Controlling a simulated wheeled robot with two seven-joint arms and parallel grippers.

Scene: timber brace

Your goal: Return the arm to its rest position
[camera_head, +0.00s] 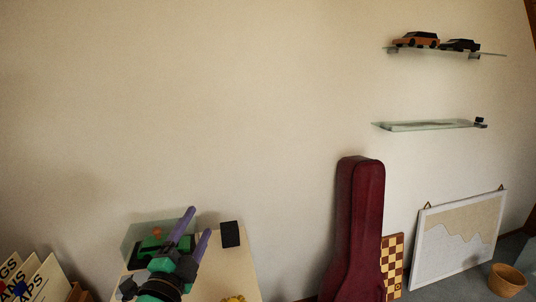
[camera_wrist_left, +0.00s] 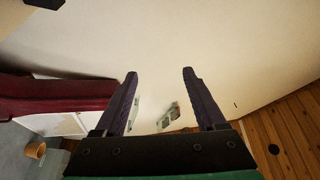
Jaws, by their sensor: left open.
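My left gripper (camera_head: 199,221) shows low in the head view, in front of a pale table (camera_head: 233,268). Its two purple fingers point up and to the right, spread apart with nothing between them. In the left wrist view the same gripper (camera_wrist_left: 160,74) is open and empty, with plain wall beyond its fingertips. The lower part of my left arm is cut off by the bottom edge of the head view. My right gripper is in neither view.
A black block (camera_head: 230,234) stands on the table beside my gripper. A dark red instrument case (camera_head: 356,225), a checkered board (camera_head: 393,262), a framed picture (camera_head: 458,240) and a basket (camera_head: 507,280) stand to the right. Glass shelves (camera_head: 430,125) hang above. The wall's middle is bare.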

